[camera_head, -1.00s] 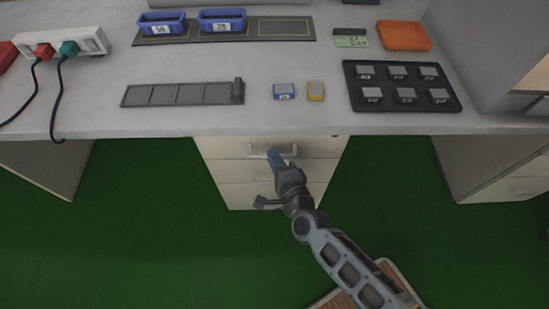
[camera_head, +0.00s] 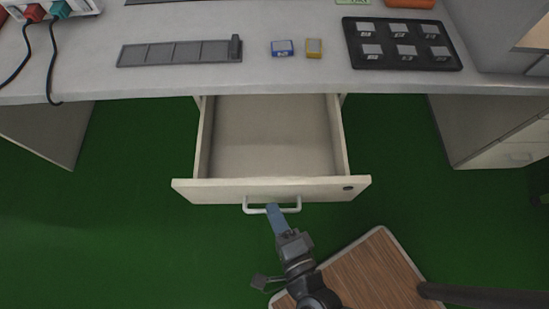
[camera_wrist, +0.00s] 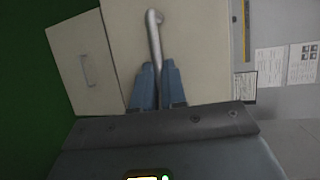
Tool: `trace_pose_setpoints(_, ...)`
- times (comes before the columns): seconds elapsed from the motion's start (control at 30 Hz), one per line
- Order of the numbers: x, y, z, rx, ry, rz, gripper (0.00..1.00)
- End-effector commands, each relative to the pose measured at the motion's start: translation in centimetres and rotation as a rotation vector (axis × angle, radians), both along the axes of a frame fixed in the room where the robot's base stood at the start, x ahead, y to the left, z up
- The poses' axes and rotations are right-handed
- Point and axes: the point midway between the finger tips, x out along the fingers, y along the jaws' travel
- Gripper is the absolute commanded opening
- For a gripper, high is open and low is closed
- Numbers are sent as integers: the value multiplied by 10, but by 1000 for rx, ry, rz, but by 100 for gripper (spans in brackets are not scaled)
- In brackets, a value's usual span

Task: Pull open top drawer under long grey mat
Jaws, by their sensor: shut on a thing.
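The top drawer (camera_head: 290,189) under the desk stands well open, and its inside (camera_head: 275,130) looks empty. Its front has a pale bar handle (camera_head: 290,210) and a small dark lock at the right. My gripper (camera_head: 272,210) is shut on the handle, with its blue fingers on the bar left of its middle. In the wrist view, the fingers (camera_wrist: 158,75) close around the handle (camera_wrist: 153,35). The long grey mat (camera_head: 180,52) lies on the desk above and left of the drawer.
A blue box (camera_head: 282,48) and a yellow box (camera_head: 314,47) sit beside the mat. A black tray (camera_head: 400,65) with several grey blocks is at right. A power strip (camera_head: 60,8) with cables is at left.

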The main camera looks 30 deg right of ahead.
Motion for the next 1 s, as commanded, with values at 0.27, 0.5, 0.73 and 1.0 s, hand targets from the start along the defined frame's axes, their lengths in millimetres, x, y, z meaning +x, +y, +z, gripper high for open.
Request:
trace_pose_setpoints(0.27,-56,31,-3,0,3,-1,0)
trace_pose_setpoints(0.5,-75,42,-1,0,1,-2,0)
trace_pose_setpoints(0.73,-78,44,-1,0,1,-1,0)
trace_pose_setpoints(1.0,-78,44,-1,-1,1,-1,18)
